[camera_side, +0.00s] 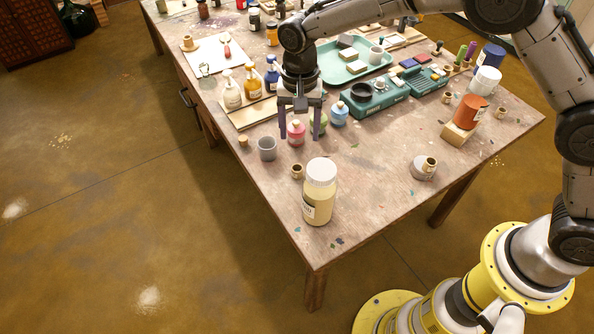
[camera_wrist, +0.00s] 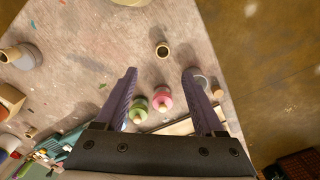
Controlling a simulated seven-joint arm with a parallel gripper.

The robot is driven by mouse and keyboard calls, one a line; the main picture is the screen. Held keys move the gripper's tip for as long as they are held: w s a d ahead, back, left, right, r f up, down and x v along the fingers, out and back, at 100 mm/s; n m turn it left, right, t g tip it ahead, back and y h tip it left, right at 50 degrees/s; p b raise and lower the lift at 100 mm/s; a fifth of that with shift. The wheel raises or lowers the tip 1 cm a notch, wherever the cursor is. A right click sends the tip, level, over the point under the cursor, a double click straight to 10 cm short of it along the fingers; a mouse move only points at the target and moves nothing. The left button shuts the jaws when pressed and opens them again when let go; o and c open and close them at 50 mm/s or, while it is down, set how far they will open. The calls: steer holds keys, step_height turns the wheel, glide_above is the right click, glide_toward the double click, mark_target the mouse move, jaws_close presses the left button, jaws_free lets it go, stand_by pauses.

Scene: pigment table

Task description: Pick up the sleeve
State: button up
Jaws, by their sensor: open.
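Several short tan-brown ring-shaped sleeves are on the table; I cannot tell which one is meant. One sleeve (camera_side: 297,171) stands on the bare wood beside the cream jar, and in the wrist view it (camera_wrist: 162,50) shows just beyond the gap between my fingertips. Another sleeve (camera_side: 429,163) sits on a grey disc, at left in the wrist view (camera_wrist: 10,54). Two more, one sleeve (camera_side: 500,112) and another sleeve (camera_side: 447,98), stand at the right. My gripper (camera_side: 300,134) is open and empty, pointing down above the small bottles; its fingers (camera_wrist: 160,74) are wide apart.
A pink bottle (camera_side: 296,133), a blue bottle (camera_side: 339,114) and a grey cup (camera_side: 267,149) stand close around my fingers. A tall cream jar (camera_side: 320,195) stands near the front corner. A teal scale (camera_side: 385,98) and an orange jar (camera_side: 469,110) are rightward. The front right tabletop is mostly clear.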

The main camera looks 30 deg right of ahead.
glide_above(297, 168)
steer(key=s, duration=0.1)
steer(key=f, duration=0.7)
steer(key=shift+s+a+f, duration=0.15)
steer(key=shift+s+f, duration=0.05)
steer(key=shift+f, duration=0.15)
steer(key=shift+w+a+f, duration=0.1)
steer(key=shift+f, duration=1.3)
steer(key=shift+w+a+f, duration=0.1)
steer(key=shift+f, duration=1.3)
jaws_close()
